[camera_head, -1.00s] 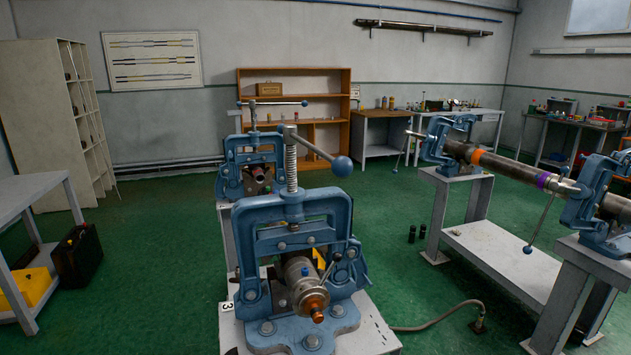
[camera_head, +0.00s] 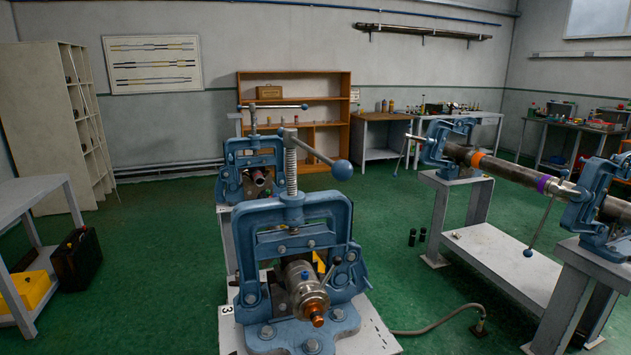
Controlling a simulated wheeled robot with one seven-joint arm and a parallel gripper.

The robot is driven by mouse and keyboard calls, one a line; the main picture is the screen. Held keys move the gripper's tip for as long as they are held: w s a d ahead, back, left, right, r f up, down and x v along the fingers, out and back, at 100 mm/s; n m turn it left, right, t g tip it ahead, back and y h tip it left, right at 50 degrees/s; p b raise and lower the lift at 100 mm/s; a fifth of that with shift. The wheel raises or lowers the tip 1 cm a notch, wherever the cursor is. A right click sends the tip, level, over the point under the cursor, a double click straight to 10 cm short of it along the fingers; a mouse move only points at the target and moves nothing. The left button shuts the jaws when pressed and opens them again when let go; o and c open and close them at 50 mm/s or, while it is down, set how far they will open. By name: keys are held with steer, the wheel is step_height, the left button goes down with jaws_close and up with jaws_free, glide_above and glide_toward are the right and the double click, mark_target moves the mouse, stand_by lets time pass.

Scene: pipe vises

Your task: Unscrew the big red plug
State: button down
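A blue pipe vise (camera_head: 291,215) stands close in front of me and holds a short metal pipe (camera_head: 300,272). A metal fitting with an orange-copper end plug (camera_head: 316,317) points toward me at the pipe's front end. A second blue vise (camera_head: 229,185) stands behind it and holds another pipe (camera_head: 258,179), whose open-looking end has a dark reddish tint. I cannot tell for sure which piece is the big red plug. My gripper is not in view.
A long pipe (camera_head: 505,167) with orange and purple bands lies in vises on grey stands at right. A hose (camera_head: 440,326) lies on the green floor. A grey table (camera_head: 35,190) and a black case (camera_head: 78,259) stand at left. Floor between them is clear.

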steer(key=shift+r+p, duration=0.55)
steer(key=shift+p, duration=0.3)
stand_by(0.3)
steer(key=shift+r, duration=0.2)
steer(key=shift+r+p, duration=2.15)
steer(key=shift+p, duration=0.2)
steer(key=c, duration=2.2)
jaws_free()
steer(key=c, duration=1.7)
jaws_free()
